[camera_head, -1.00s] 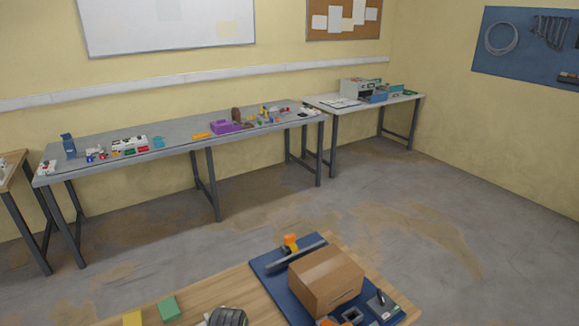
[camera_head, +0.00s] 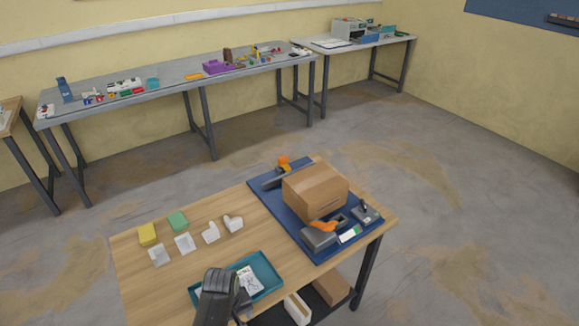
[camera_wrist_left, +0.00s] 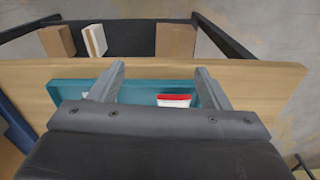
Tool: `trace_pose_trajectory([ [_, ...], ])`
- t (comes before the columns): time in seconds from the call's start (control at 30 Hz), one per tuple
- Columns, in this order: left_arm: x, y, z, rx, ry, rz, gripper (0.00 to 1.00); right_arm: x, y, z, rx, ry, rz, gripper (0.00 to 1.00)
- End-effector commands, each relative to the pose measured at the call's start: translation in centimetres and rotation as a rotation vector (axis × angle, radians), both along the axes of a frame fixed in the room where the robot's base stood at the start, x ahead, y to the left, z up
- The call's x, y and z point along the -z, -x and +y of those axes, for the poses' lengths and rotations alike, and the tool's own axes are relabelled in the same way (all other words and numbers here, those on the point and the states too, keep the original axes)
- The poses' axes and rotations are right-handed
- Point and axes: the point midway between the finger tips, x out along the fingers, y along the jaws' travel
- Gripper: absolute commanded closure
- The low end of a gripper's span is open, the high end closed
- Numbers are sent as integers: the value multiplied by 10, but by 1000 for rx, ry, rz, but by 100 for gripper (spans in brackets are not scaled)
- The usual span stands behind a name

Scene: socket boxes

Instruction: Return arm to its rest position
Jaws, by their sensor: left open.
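My left gripper (camera_head: 243,299) shows at the bottom of the head view, over the teal tray (camera_head: 270,266) on the wooden table. My dark wrist hides part of the tray. In the left wrist view, the two grey fingers of this gripper (camera_wrist_left: 160,72) stand apart with nothing between their tips. The teal tray (camera_wrist_left: 70,90) lies below them, with a red and white item (camera_wrist_left: 174,101) in it. White printed packets (camera_head: 249,279) show in the tray in the head view. My right gripper is not in view.
On the wooden table (camera_head: 220,252), a blue mat (camera_head: 265,196) holds a cardboard box (camera_head: 315,190) and tools. Yellow (camera_head: 147,234) and green (camera_head: 178,221) blocks and several white pieces (camera_head: 184,243) lie left. Boxes (camera_head: 332,289) sit on a lower shelf. Grey benches (camera_head: 180,72) stand far back.

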Motion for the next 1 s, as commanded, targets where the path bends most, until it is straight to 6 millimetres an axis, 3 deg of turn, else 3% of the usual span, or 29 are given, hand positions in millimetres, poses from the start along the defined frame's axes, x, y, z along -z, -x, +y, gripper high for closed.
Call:
trace_pose_trajectory([
  [0.03,19,6,4,12,-3,4,30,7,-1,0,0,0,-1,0],
  [0.27,104,38,24,94,-9,-8,30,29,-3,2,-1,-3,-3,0],
  [0.37,158,66,38,145,-15,-12,30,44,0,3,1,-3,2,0],
  [0.5,244,128,66,231,-25,-20,30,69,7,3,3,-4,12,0],
  [0.57,277,159,78,266,-31,-27,30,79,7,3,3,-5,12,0],
  [0.7,341,238,108,345,-53,-37,30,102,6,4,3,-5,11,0],
  [0.8,372,291,128,394,-72,-45,30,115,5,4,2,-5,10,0],
  [0.9,390,333,142,431,-91,-52,30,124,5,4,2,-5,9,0],
  [1.0,398,360,152,456,-105,-58,30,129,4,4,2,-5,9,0],
])
